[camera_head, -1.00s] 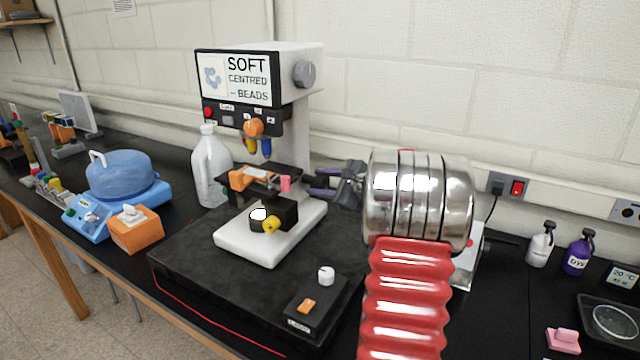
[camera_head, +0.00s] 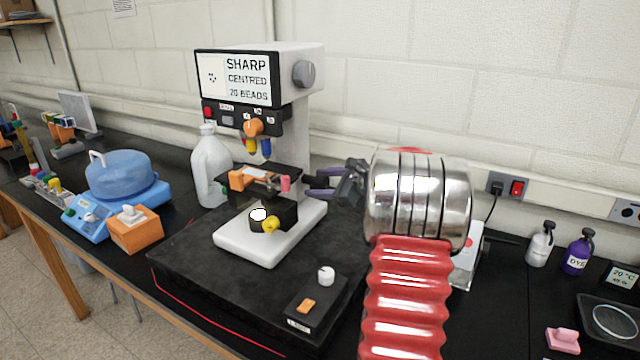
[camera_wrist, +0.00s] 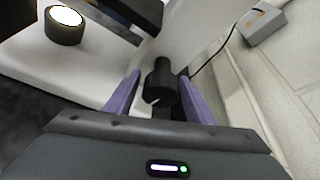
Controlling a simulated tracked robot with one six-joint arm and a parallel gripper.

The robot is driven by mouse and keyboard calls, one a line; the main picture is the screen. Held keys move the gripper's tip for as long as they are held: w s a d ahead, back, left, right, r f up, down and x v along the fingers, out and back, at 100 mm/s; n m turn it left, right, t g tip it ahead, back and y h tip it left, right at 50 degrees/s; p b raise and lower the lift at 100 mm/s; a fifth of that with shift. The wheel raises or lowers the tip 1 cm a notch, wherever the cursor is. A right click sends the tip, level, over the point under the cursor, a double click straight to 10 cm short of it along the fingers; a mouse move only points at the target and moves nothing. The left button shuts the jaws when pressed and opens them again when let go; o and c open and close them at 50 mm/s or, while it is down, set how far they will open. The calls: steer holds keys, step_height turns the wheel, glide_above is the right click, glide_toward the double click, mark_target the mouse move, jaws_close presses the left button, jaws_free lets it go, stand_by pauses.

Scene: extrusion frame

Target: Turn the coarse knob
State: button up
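The microscope (camera_head: 300,125) stands on a dark slab, its white foot (camera_head: 250,245) at the front. Its screen (camera_head: 236,79) reads "SHARP CENTRED 20 BEADS" with small dots. My gripper (camera_head: 318,187) is at the right side of the microscope. In the wrist view my gripper (camera_wrist: 160,78) looks open around the knob, with a narrow gap to each finger; contact is hard to judge.
A white jug (camera_head: 210,170) stands left of the microscope. A small control box (camera_head: 310,304) with a white knob lies at the slab's front right. A blue-lidded device (camera_head: 122,176) and an orange box (camera_head: 136,230) are left. Bottles (camera_head: 578,252) stand at the right.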

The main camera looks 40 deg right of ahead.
steer(key=shift+o, duration=0.8)
steer(key=shift+s+r, duration=0.1)
steer(key=shift+s+d+r, duration=0.1)
steer(key=shift+s, duration=0.2)
steer(key=v, duration=1.3)
stand_by(1.3)
